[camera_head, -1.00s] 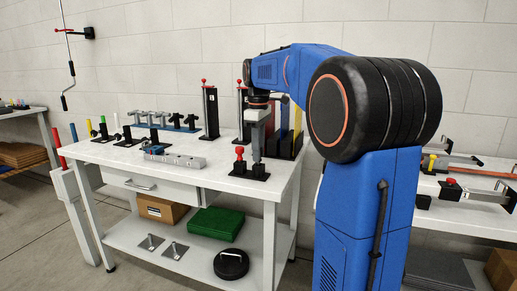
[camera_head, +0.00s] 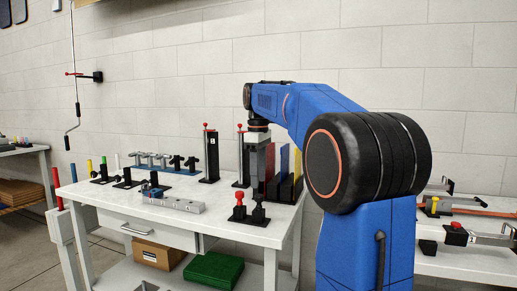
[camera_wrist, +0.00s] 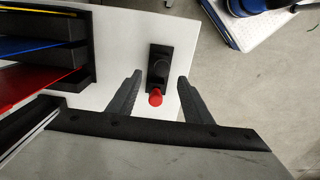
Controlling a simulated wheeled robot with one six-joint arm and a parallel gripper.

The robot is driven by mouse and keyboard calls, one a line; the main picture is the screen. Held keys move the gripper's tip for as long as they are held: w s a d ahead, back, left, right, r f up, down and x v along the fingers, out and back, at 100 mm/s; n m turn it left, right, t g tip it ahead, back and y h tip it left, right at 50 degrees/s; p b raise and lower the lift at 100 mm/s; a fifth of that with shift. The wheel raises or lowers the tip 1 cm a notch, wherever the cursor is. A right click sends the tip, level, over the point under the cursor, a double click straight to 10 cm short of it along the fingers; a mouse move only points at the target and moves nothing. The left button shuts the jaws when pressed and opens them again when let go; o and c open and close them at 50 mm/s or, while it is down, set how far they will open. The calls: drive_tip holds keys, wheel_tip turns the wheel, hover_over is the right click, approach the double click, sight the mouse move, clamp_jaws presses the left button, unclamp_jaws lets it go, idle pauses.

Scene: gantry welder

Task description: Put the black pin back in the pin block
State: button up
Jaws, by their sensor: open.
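The pin block (camera_head: 249,219) is a low black base near the table's front right corner. A red-knobbed pin (camera_head: 239,206) and the black pin (camera_head: 258,209) stand upright in it side by side. In the wrist view, the block (camera_wrist: 164,49) lies between my fingers, with the black pin's round top (camera_wrist: 160,69) beyond the red knob (camera_wrist: 155,97). How deep the black pin sits I cannot tell. My gripper (camera_head: 257,188) is open and empty, directly above the black pin; its fingertips show in the wrist view (camera_wrist: 159,79) on either side, apart from the pin.
Upright red, blue and yellow plates in a black rack (camera_head: 284,178) stand close right of my gripper. Red-knobbed black posts (camera_head: 209,156) stand behind. A grey metal bar (camera_head: 174,204) lies to the left. The table's front edge is close to the block.

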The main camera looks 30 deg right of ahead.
wheel_tip(320, 180, up, 10)
idle(0.4)
drive_tip(key=shift+s, duration=0.1)
drive_tip(key=s+a+f+m+t, duration=0.1)
drive_tip(key=s+a+f, duration=0.4)
drive_tip(key=s+f, duration=0.5)
drive_tip(key=s+a+f+m+t, duration=0.2)
drive_tip(key=s+a+f+m, duration=0.2)
drive_tip(key=s+f, duration=0.6)
drive_tip(key=s+a+f+m+t, duration=0.1)
drive_tip(key=s+a+f+m, duration=0.1)
drive_tip(key=s+a+f, duration=0.4)
drive_tip(key=s+f, duration=0.4)
drive_tip(key=f, duration=0.5)
drive_tip(key=shift+a+m+t, duration=0.3)
drive_tip(key=shift+a+t, duration=0.05)
drive_tip(key=shift+t, duration=0.05)
